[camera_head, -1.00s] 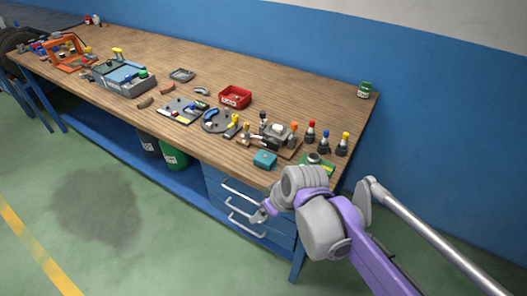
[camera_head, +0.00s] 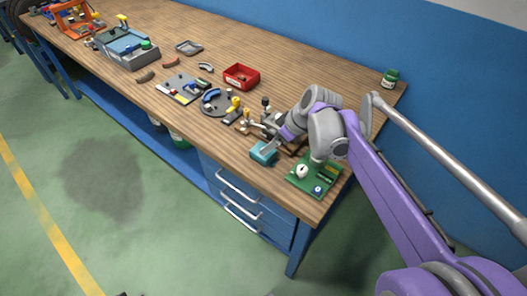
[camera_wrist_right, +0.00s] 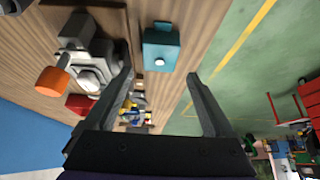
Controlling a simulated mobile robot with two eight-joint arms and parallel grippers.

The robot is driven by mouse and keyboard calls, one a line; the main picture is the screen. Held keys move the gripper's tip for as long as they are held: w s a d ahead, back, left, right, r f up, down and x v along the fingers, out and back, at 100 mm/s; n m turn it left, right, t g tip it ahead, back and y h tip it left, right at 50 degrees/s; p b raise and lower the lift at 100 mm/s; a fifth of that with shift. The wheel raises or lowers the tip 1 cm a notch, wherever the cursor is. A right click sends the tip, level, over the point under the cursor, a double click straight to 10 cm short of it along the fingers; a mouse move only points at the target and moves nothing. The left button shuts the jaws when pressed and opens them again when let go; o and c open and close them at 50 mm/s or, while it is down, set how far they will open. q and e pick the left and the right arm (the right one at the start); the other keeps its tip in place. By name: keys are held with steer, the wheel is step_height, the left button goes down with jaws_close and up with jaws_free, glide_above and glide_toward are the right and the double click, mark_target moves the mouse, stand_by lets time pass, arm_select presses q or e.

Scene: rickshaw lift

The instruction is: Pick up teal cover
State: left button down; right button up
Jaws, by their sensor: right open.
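The teal cover (camera_head: 263,153) is a small box-like piece on the workbench near its front edge. In the right wrist view the teal cover (camera_wrist_right: 161,48) shows a small knob on top and a round white spot on its side. My right gripper (camera_wrist_right: 160,75) is open, its two fingers spread on either side of the cover's line, with the cover beyond the fingertips and not between them. In the head view the right gripper (camera_head: 273,146) is just above and beside the cover; whether it touches is unclear. My left gripper is not in view.
A green circuit board (camera_head: 315,178) lies right of the cover near the bench corner. A grey device with an orange cap (camera_wrist_right: 52,80) stands close by. A red bin (camera_head: 241,76) and a round dark fixture (camera_head: 216,104) sit farther left. The bench's front edge is close.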

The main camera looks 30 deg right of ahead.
steer(key=b+x, duration=0.1)
steer(key=x, duration=0.7)
steer(key=shift+w+f, duration=0.15)
steer(key=shift+f, duration=0.05)
steer(key=c, duration=1.2)
